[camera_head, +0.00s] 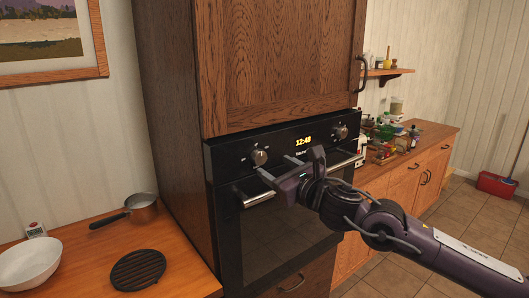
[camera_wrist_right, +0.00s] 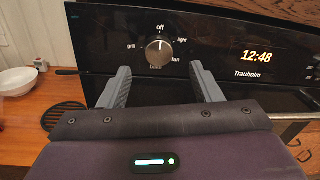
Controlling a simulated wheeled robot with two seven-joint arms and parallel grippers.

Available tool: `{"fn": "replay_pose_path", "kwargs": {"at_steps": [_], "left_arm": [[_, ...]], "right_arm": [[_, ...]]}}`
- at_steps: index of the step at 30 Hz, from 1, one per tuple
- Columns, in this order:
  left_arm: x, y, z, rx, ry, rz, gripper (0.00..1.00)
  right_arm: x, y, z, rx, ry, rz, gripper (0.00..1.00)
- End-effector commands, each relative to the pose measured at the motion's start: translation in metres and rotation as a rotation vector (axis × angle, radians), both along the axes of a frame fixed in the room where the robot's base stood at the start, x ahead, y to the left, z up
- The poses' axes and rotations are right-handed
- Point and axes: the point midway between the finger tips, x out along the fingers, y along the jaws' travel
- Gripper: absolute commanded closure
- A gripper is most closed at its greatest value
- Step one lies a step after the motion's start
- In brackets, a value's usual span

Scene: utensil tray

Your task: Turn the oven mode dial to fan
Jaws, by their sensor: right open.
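The oven mode dial (camera_head: 259,157) is a round silver knob at the left of the oven's black control panel (camera_head: 286,143). In the right wrist view the dial (camera_wrist_right: 159,50) has "off" above it, "light" at upper right, "fan" at lower right and "grill" at left. Its mark seems to point up toward "off". My right gripper (camera_head: 277,166) is in front of the panel, just below and right of the dial. In the wrist view its open fingers (camera_wrist_right: 160,72) stand either side of the dial, apart from it and empty. My left gripper is not in view.
A silver oven door handle (camera_head: 258,199) runs below the panel, close to my right gripper. A second knob (camera_head: 340,132) is right of the clock display (camera_head: 303,141). A pan (camera_head: 142,208), black trivet (camera_head: 138,269) and white bowl (camera_head: 30,264) sit on the left counter.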

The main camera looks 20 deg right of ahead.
Motion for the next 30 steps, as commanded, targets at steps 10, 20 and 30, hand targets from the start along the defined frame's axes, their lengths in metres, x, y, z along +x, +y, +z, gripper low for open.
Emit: {"fn": "replay_pose_path", "kwargs": {"at_steps": [10,20,30], "left_arm": [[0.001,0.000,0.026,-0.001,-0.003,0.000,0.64],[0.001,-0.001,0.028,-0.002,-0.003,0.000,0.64],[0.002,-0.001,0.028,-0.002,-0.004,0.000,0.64]], "right_arm": [[0.048,0.015,0.003,0.004,0.002,0.003,0.42],[0.055,0.017,0.000,0.002,0.000,0.003,0.42],[0.055,0.017,0.000,0.002,0.000,0.004,0.78]]}}
